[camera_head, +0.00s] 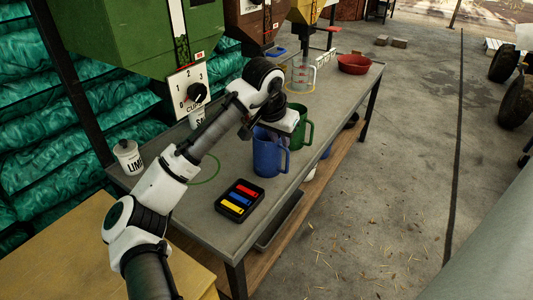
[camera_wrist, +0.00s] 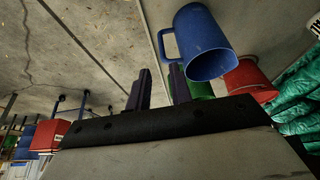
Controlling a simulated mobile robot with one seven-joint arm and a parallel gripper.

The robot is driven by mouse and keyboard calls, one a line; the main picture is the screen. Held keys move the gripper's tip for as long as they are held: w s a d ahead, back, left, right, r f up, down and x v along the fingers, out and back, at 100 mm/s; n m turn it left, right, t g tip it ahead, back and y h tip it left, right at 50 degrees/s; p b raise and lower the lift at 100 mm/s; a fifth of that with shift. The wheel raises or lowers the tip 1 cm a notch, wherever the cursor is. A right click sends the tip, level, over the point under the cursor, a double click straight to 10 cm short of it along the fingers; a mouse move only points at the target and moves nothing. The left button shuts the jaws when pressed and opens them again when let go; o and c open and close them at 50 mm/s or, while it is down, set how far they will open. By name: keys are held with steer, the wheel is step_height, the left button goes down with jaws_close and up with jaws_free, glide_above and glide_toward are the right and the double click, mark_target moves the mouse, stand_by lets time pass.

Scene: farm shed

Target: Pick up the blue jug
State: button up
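The blue jug (camera_head: 268,152) stands upright on the grey bench, its handle on the right side, in the head view. In the wrist view the blue jug (camera_wrist: 206,45) shows at upper right, handle to the left. My gripper (camera_wrist: 160,76) is open, with nothing between its two dark fingers. The jug lies to the right of the fingers there, apart from them as far as I can tell. In the head view my wrist is above and behind the jug, and the fingers are mostly hidden.
A green jug (camera_head: 300,126) stands close behind the blue one. A black tray with coloured bars (camera_head: 240,199) lies in front. A white LIME pot (camera_head: 129,157), a clear measuring jug (camera_head: 302,76) and a red bowl (camera_head: 354,63) stand on the bench. A green hopper (camera_head: 140,35) overhangs it.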

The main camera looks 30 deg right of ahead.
mark_target(287, 158)
steer(key=shift+w+d+x, duration=0.15)
steer(key=shift+x, duration=3.1)
steer(key=shift+w+d+x, duration=0.15)
steer(key=shift+x, duration=3.1)
steer(key=shift+r, duration=0.25)
jaws_close()
